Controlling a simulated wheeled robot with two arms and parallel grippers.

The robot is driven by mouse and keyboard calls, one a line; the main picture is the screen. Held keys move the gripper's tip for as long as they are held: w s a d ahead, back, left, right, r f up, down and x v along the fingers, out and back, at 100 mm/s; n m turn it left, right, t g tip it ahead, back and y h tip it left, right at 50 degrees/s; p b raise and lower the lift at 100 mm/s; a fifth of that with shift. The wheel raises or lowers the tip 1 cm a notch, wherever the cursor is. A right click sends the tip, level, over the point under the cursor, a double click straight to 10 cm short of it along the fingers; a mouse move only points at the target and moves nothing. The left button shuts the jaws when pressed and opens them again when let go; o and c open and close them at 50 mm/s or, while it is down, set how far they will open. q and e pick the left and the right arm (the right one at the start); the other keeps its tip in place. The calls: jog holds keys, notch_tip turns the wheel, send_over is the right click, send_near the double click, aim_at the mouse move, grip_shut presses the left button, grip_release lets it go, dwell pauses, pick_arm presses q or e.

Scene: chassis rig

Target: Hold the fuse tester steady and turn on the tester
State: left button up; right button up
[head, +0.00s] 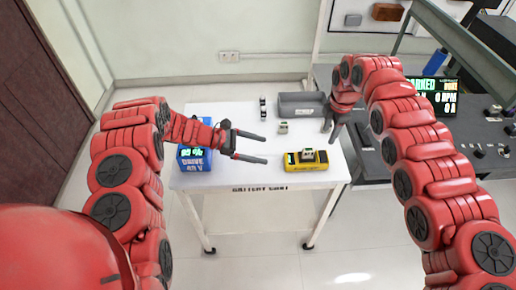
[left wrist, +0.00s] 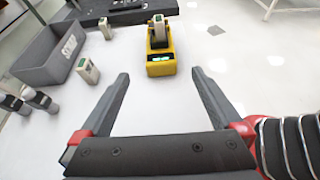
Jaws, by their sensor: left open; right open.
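The yellow fuse tester (head: 292,165) lies on the white table near its front right edge. It also shows in the left wrist view (left wrist: 160,70), ahead of the fingers, with a small green-lit area on its near part. A grey block like a fuse (head: 307,155) sits upright on the tester; it also shows in the left wrist view (left wrist: 158,36). My left gripper (head: 266,149) is open and empty, just left of the tester, fingers pointing toward it and apart from it. My right gripper (head: 331,134) is open, points down behind and right of the tester, and touches nothing visible.
A blue box (head: 194,164) with a green display stands at the table's left. A grey bin (head: 300,98) is at the back, with a small pale block (head: 283,128) before it and small dark-and-white cylinders (head: 262,107) beside it. A dark console (head: 480,150) stands right.

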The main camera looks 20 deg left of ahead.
aim_at(298, 158)
pick_arm(q)
jog(key=x, duration=1.7)
jog(key=shift+d, duration=0.2)
jog(key=shift+c, duration=0.2)
